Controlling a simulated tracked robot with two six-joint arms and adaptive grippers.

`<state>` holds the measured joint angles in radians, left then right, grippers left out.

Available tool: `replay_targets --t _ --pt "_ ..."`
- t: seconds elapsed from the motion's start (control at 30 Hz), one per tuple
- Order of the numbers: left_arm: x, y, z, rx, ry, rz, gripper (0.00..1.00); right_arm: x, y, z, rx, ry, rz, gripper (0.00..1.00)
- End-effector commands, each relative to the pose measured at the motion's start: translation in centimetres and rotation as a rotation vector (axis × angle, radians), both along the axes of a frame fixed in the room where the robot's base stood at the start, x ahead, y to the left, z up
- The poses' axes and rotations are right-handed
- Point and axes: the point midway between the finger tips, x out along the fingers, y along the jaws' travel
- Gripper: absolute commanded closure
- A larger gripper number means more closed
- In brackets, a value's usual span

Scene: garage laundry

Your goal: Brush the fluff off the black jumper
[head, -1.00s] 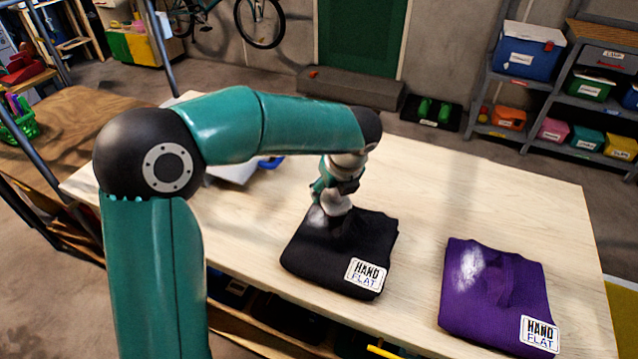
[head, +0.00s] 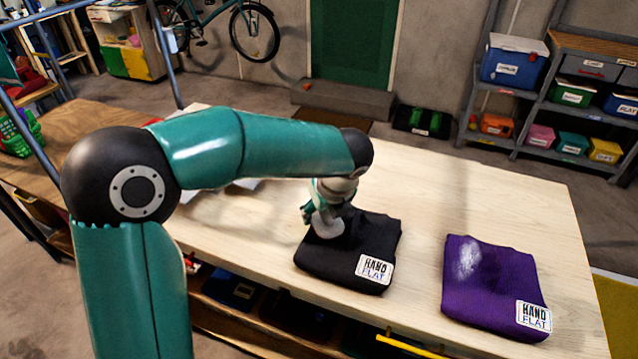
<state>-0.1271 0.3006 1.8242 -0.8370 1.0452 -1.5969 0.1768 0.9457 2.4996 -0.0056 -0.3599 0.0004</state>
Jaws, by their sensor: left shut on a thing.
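The black jumper (head: 338,270) lies folded on the pale wooden table, with a white "HAND FLAT" label at its front right corner. My left gripper (head: 336,212) is over the jumper's back left part, pointing down. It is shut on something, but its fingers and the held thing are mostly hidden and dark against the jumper. A whitish patch shows by the gripper at the jumper's back left; I cannot tell whether it is fluff or part of the tool. The front of the jumper looks plain black. My right gripper is out of view.
A folded purple jumper (head: 490,295) with a whitish fluff patch and a similar label lies to the right. The table (head: 480,200) is bare behind and between the jumpers. Pale flat items lie partly hidden behind my left arm. Shelves with bins (head: 515,60) stand back right.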

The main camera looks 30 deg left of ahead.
Motion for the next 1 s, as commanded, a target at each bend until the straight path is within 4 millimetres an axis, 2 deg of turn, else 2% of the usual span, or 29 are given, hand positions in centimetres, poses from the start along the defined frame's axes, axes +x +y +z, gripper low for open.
replay_targets --t 0.03,0.6,1.0 --pt "0.0 -0.1 1.6 -0.001 -0.002 -0.001 0.66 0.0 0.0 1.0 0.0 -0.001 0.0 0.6" --pt "0.1 -0.1 6.4 0.0 -0.003 -0.002 0.66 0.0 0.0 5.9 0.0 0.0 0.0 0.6" --pt "0.1 -0.1 6.6 0.0 -0.002 -0.003 0.66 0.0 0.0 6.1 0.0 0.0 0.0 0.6"
